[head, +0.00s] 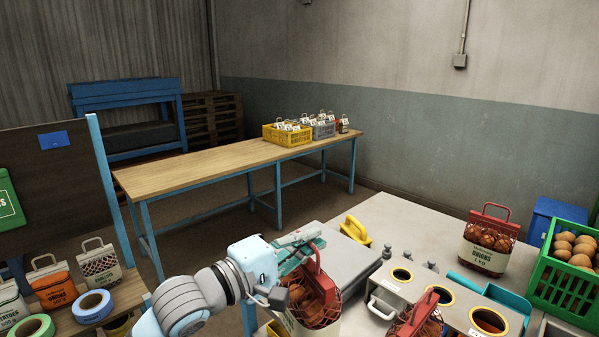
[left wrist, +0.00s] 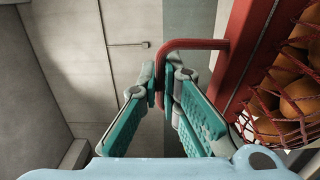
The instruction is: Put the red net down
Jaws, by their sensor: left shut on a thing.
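My left gripper (head: 306,243) is shut on the red handle of a red net (head: 316,298) of brownish onions with a pale label band. The net hangs upright below the gripper at the front edge of the white worktop, and its lower part is cut off by the picture. In the left wrist view the teal fingers (left wrist: 161,85) pinch the red handle (left wrist: 190,45), and the net's mesh and onions (left wrist: 290,95) show at the right. I cannot tell whether the net touches anything beneath it. My right gripper is not in view.
Another red-handled onion sack (head: 490,241) stands on the white worktop (head: 405,215), and one more (head: 416,318) is at the front. A grey box with round holes (head: 455,313), a green crate (head: 565,295) and a yellow tool (head: 356,229) are nearby. The far wooden table (head: 200,172) is mostly bare.

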